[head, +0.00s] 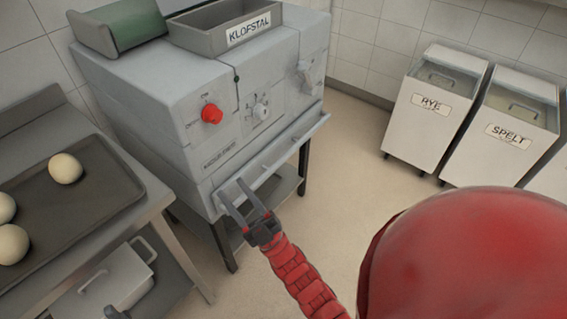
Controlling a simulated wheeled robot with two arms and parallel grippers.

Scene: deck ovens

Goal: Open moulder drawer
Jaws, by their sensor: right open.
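The moulder (160,110) is a light grey machine on dark legs, with a red knob (211,113) and dials on its front. Its drawer (290,143) is a long pale front strip with a projecting lip along the machine's lower front edge. I cannot tell whether it stands slightly out. My right gripper (233,183) is at the left end of the drawer strip, its two fingers apart and pointing up at it. The fingers overlap the lip in the picture; contact cannot be told.
A bench with a dark tray (107,214) of dough balls (65,168) stands at left, a white container (105,278) beneath it. Bins marked RYE (418,128) and SPELT (500,150) stand at right. A grey box (222,40) tops the moulder. Floor between is clear.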

